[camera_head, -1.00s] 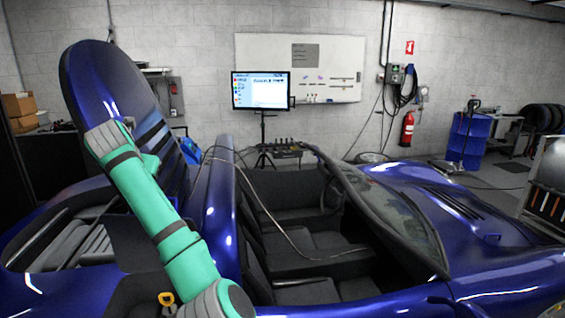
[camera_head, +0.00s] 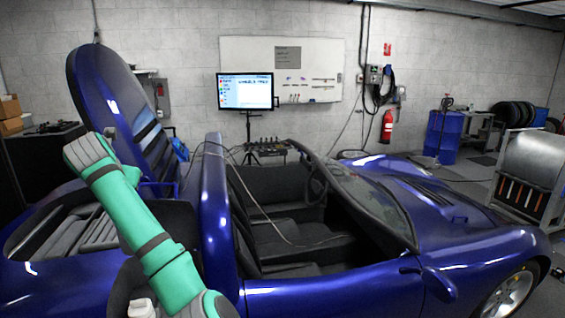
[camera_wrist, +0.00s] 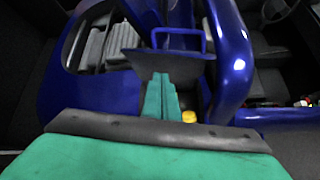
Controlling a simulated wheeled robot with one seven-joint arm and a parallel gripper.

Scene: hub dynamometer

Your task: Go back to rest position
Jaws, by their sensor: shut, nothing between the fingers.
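My gripper (camera_wrist: 160,80) shows in the wrist view as two narrow green fingers side by side, shut with nothing between them. It is over the blue open-top car, near its rear part. In the head view my green arm stretches across the left side of the car, and its gripper end cannot be made out there. The car (camera_head: 330,295) fills the lower part of that view, with its rear cover (camera_head: 100,95) raised. A small yellow thing (camera_wrist: 189,116) lies just right of the fingers in the wrist view.
A monitor (camera_head: 245,91) stands on a stand behind the car. A blue drum (camera_head: 443,137) and a metal tool cart (camera_head: 530,175) are at the right. A dark cabinet (camera_head: 35,160) with boxes stands at the left. Some floor shows at the right.

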